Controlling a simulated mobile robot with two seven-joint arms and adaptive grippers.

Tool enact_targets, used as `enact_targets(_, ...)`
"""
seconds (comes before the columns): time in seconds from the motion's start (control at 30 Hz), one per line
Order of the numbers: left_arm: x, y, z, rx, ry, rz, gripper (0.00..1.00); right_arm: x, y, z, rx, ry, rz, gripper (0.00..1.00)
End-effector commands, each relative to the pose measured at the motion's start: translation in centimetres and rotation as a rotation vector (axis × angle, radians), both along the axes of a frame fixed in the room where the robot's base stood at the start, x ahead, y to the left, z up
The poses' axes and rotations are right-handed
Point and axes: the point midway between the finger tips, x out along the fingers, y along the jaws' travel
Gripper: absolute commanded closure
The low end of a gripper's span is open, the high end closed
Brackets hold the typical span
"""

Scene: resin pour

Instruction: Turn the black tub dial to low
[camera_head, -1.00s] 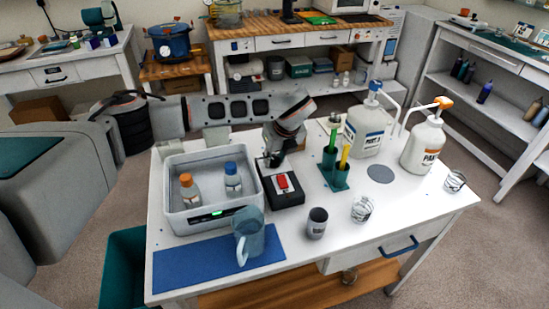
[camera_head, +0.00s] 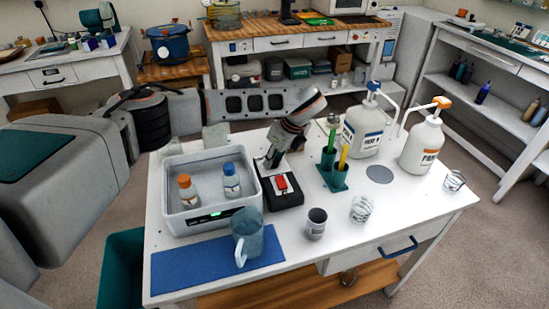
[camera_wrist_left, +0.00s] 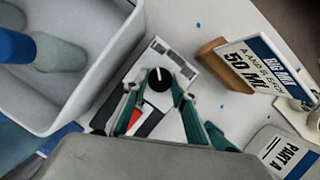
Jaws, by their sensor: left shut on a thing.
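The black tub dial (camera_wrist_left: 159,79) shows in the left wrist view as a round knob with a white pointer line, on a white panel (camera_wrist_left: 178,62) with dark markings too small to read. My left gripper (camera_wrist_left: 158,92) has its green fingers on either side of the dial and is shut on it. In the head view, my left gripper (camera_head: 272,160) reaches down beside the grey tub (camera_head: 212,220), behind the black box with the red switch (camera_head: 283,189), and hides the dial. My right gripper is not in view.
An orange-capped bottle (camera_head: 188,192) and a blue-capped bottle (camera_head: 231,181) stand in the tub. Right of the gripper are a green holder (camera_head: 339,180) and two pump jugs (camera_head: 366,130), (camera_head: 424,143). A pitcher (camera_head: 246,234) and cups (camera_head: 316,224) stand in front.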

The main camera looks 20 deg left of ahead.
Motion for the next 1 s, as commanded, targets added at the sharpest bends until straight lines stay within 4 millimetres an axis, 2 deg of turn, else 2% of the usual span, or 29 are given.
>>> enact_targets(0.1,0.0,0.0,0.0,-0.001,0.001,-0.001,0.95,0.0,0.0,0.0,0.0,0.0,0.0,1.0)
enact_targets(0.13,0.0,0.0,0.0,-0.001,0.001,-0.001,0.71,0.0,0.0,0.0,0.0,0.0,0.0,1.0)
enact_targets(0.2,0.0,0.0,0.0,-0.001,0.001,-0.001,0.57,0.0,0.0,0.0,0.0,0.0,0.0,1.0)
enact_targets(0.5,0.0,0.0,0.0,0.0,0.0,-0.001,0.57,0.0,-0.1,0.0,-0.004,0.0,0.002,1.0)
enact_targets(0.63,0.0,-0.2,0.6,0.0,-0.002,-0.003,0.57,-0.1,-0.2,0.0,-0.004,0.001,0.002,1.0)
enact_targets(0.77,-0.3,-0.8,2.3,0.001,-0.004,-0.003,0.57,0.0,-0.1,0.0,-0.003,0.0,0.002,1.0)
enact_targets(1.0,-1.3,-2.5,6.9,0.001,-0.004,-0.005,0.57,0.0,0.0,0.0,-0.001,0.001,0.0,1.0)
